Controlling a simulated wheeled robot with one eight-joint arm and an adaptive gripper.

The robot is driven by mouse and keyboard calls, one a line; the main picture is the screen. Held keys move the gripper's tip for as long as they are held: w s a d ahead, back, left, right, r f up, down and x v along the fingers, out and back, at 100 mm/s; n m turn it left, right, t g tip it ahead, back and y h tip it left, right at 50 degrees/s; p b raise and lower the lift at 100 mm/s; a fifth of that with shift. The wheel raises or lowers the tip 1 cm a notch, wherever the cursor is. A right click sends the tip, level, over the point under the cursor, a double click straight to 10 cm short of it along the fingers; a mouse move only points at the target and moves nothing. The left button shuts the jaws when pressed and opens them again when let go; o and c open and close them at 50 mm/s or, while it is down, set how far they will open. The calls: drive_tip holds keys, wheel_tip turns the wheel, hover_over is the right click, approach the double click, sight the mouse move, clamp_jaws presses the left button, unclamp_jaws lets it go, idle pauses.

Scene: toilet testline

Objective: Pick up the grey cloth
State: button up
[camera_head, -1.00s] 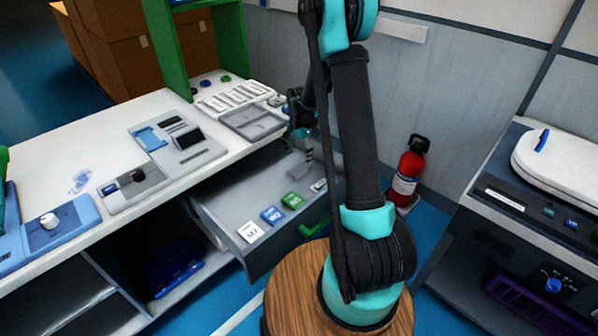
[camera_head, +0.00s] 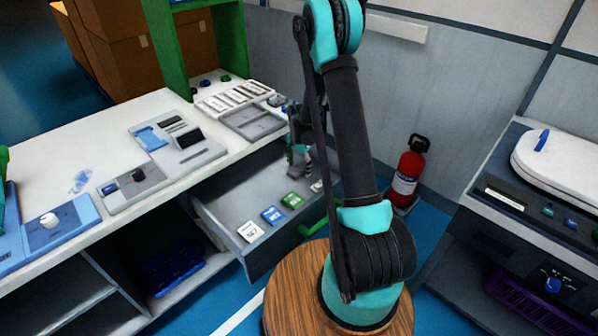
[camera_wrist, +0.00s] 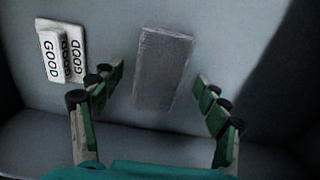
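The grey cloth (camera_wrist: 162,68) is a flat grey rectangle on the drawer floor in the wrist view. My gripper (camera_wrist: 159,80) is open, with one finger to the left of the cloth and one to the right. The fingers are apart from the cloth's sides, and nothing is held. In the head view my gripper (camera_head: 299,160) is inside the open drawer (camera_head: 240,185), toward its back right. I cannot make out the cloth in the head view, where my arm and gripper cover that area.
White blocks marked GOOD (camera_wrist: 62,52) lie left of the cloth. Blue (camera_head: 271,214), green (camera_head: 292,200) and white (camera_head: 250,231) labelled blocks line the drawer front. The white counter (camera_head: 75,155) overhangs the drawer's left. A fire extinguisher (camera_head: 407,175) stands to the right.

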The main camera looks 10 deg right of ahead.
sight(299, 168)
drive_tip(key=c, duration=0.9)
wheel_tip(299, 168, up, 20)
idle(0.3)
